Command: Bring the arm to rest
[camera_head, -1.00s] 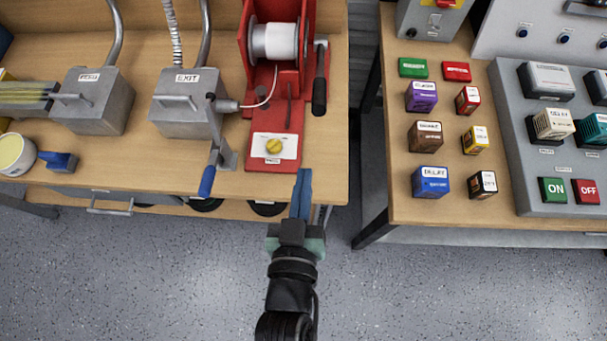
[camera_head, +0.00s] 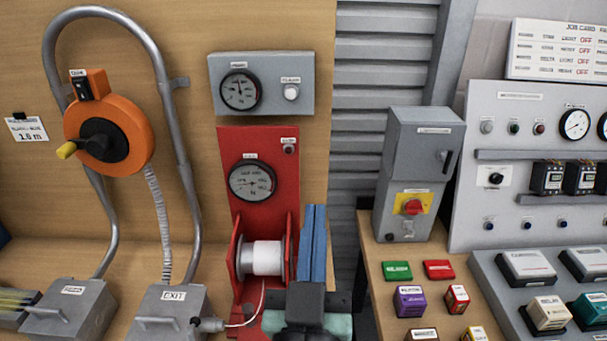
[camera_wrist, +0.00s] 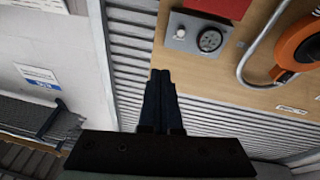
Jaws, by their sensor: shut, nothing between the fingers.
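My gripper (camera_head: 312,245) is at the lower middle of the head view, its two blue fingers pointing up and pressed together, with nothing between them. It stands in front of the gap between the two benches, just right of the red winch stand's white spool (camera_head: 267,258). In the wrist view my gripper (camera_wrist: 160,75) is also shut and empty, against the grey corrugated shutter (camera_wrist: 133,60). The rest of my arm is hidden below the head view's lower edge.
The red stand (camera_head: 258,150) with a gauge is close left of the fingers. A grey switch box (camera_head: 415,165) with a red knob stands right. Several labelled blocks, such as a purple one (camera_head: 409,301), sit on the right bench. An orange reel (camera_head: 110,135) hangs left.

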